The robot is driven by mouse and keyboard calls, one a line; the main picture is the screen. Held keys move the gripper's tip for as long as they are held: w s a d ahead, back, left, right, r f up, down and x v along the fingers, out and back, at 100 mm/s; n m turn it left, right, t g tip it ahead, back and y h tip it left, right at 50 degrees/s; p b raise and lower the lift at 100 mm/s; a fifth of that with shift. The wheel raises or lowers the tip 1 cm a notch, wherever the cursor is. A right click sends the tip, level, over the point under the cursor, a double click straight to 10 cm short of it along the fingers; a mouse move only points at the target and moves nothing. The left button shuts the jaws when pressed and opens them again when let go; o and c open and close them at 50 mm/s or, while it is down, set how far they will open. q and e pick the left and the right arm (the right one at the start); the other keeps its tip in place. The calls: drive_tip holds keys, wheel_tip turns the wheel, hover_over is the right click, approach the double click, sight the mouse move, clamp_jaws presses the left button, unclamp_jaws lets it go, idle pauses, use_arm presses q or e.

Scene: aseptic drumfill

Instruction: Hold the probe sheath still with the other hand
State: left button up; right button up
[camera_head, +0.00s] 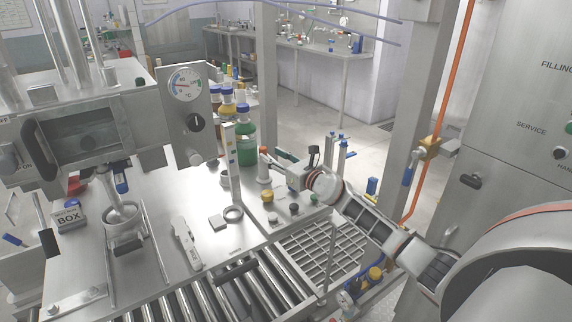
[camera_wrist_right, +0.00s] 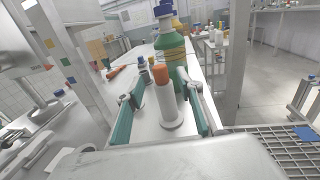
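An upright white tube with an orange top (camera_wrist_right: 165,102), which looks like the probe sheath, stands on a round white base on the steel table. It also shows in the head view (camera_head: 264,168), small, beside my right gripper. My right gripper (camera_head: 279,168) reaches in from the right, low over the table. In the right wrist view its teal-padded fingers (camera_wrist_right: 162,88) are spread, one on each side of the tube, with gaps visible on both sides. My left gripper is not in view.
A green bottle with a blue cap (camera_head: 245,135) stands just behind the tube. A roller conveyor (camera_head: 205,295) and a grating (camera_head: 318,250) border the front.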

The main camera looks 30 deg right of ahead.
drive_tip(key=shift+s+d, duration=0.25)
drive_tip(key=shift+s, duration=1.25)
drive_tip(key=shift+s+d, duration=0.2)
drive_tip(key=shift+s, duration=1.25)
